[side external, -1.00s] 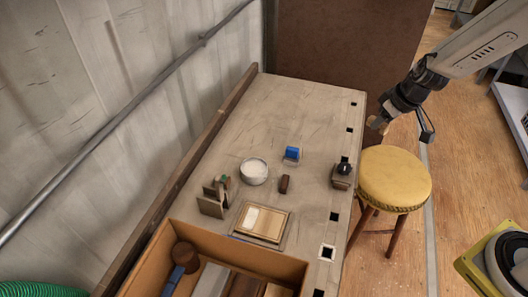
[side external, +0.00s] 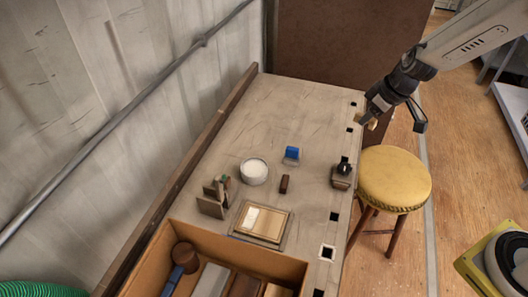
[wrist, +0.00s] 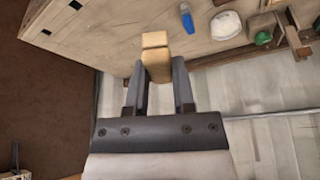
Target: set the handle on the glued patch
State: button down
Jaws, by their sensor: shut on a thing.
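My gripper (side external: 366,117) is shut on a pale wooden piece, which looks like the handle. In the wrist view the piece (wrist: 155,52) sits between the fingertips (wrist: 159,78) and sticks out beyond them in two blocky parts. In the side view it is small and partly hidden by the fingers. My gripper is at the bench's far right edge, well away from the board. A flat tan board (side external: 270,224) lies near the front of the bench. A whitish patch (side external: 252,216) on its left part looks like the glued patch. The board is not seen in the wrist view.
A white-filled bowl (side external: 254,171), a blue block (side external: 292,152), a small brown block (side external: 284,184), a dark-knobbed block (side external: 342,174) and an upright rack (side external: 211,205) stand around the board. An open box (side external: 180,228) is in front. A yellow stool (side external: 394,180) stands right. The bench's far half is clear.

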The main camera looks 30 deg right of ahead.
jog(key=s+d+f+m+h, duration=0.1)
jog(key=s+d+f+m, duration=0.1)
jog(key=s+d+m, duration=0.1)
jog(key=shift+s+d+f+m+t+h, duration=0.25)
jog(key=shift+d+m, duration=0.45)
jog(key=shift+d, duration=0.5)
jog(key=shift+a, duration=0.1)
jog(key=s+a+f+n+g+y, duration=0.1)
jog(key=s+a+n+g, duration=0.2)
jog(key=a+n, duration=0.65)
jog(key=s+a+f+n+g+y, duration=0.1)
jog(key=s+a+f+n+g, duration=0.15)
jog(key=a+n, duration=0.75)
jog(key=s+a+f+n+g+y, duration=0.1)
jog(key=s+a+n+g, duration=0.15)
jog(key=a+n, duration=0.7)
jog(key=w+a+f, duration=0.2)
jog(key=w, duration=0.1)
jog(key=w+a+f+m, duration=0.1)
jog(key=w+a+f, duration=0.2)
jog(key=w, duration=0.1)
jog(key=w+a+f+m, duration=0.1)
jog(key=w+a+f, duration=0.1)
jog(key=w+f, duration=0.1)
jog(key=shift+w+a, duration=0.15)
jog(key=shift+w, duration=0.25)
jog(key=shift+w+a+f, duration=0.15)
jog(key=shift+w+f, duration=0.2)
jog(key=shift+f, duration=0.15)
